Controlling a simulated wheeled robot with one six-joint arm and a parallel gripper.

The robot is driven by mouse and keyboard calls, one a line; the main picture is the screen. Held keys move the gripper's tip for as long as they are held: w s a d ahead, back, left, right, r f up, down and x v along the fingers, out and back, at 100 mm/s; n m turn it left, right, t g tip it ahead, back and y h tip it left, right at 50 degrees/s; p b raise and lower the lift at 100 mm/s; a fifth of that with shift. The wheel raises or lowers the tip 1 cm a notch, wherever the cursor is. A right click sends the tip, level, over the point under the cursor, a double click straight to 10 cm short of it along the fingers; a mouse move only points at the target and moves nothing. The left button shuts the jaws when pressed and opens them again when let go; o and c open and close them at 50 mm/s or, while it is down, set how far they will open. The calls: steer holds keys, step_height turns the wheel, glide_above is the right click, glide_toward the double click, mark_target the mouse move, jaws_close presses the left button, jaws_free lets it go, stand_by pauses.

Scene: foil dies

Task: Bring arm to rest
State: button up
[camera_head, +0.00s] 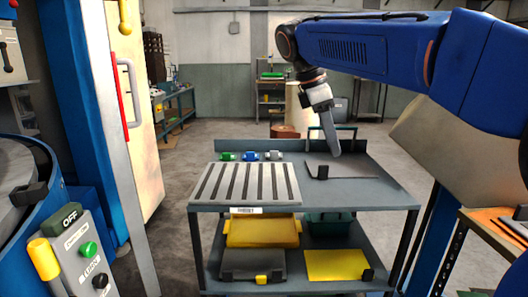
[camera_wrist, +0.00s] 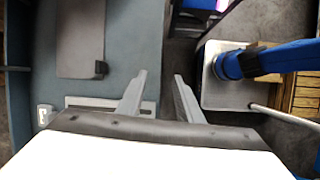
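My blue arm reaches in from the right in the head view. My gripper (camera_head: 337,152) hangs over the right part of the cart's top (camera_head: 365,188), pointing down. In the wrist view my gripper (camera_wrist: 160,77) has its two grey fingers spread apart with nothing between them. A dark flat plate (camera_wrist: 80,38) with a small black block at its corner lies on the cart, left of the fingers and apart from them. The plate (camera_head: 350,171) also shows in the head view, below the gripper.
A slotted grey tray (camera_head: 247,184) lies on the cart's left half, with small green (camera_head: 228,156) and blue (camera_head: 249,156) items behind. Yellow (camera_head: 262,230) and green (camera_head: 330,223) bins sit below. A machine's control panel (camera_head: 78,250) stands left. Floor beyond the cart is open.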

steer(key=s+d+f+m+t+y, duration=0.1)
steer(key=s+d+f+m, duration=0.3)
steer(key=s+f, duration=0.4)
steer(key=s+d+f+m+t+y, duration=0.1)
steer(key=s+d+f+m+t, duration=0.1)
steer(key=s+d+f+m, duration=0.2)
steer(key=s+d+f+m+t+y, duration=0.1)
steer(key=s+d+f+m, duration=0.3)
steer(key=s+f+m, duration=0.5)
steer(key=s+f+y, duration=0.1)
steer(key=s+f, duration=0.3)
steer(key=f, duration=0.2)
steer(key=shift+s+f+t, duration=0.3)
